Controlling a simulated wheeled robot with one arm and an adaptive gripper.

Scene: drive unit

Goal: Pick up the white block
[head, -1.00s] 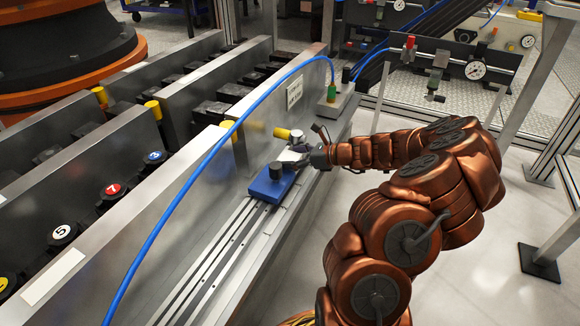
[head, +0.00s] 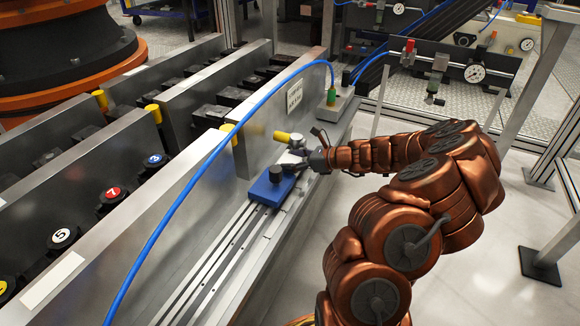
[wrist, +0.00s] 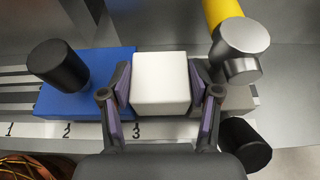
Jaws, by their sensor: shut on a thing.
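The white block (wrist: 160,84) sits between the two purple-padded fingers of my gripper (wrist: 161,98) in the wrist view, with a finger against each side. My gripper is shut on it. In the head view my gripper (head: 301,160) is over the rail, beside the blue slide block, and the white block (head: 289,158) shows only in small part there. I cannot tell whether the block is clear of the surface below it.
A blue slide block (head: 270,186) with a black knob (wrist: 58,65) is close on the left. A yellow-handled metal knob (wrist: 240,50) stands close on the right. A blue hose (head: 190,170) arches over the rail. Numbers line the rail edge.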

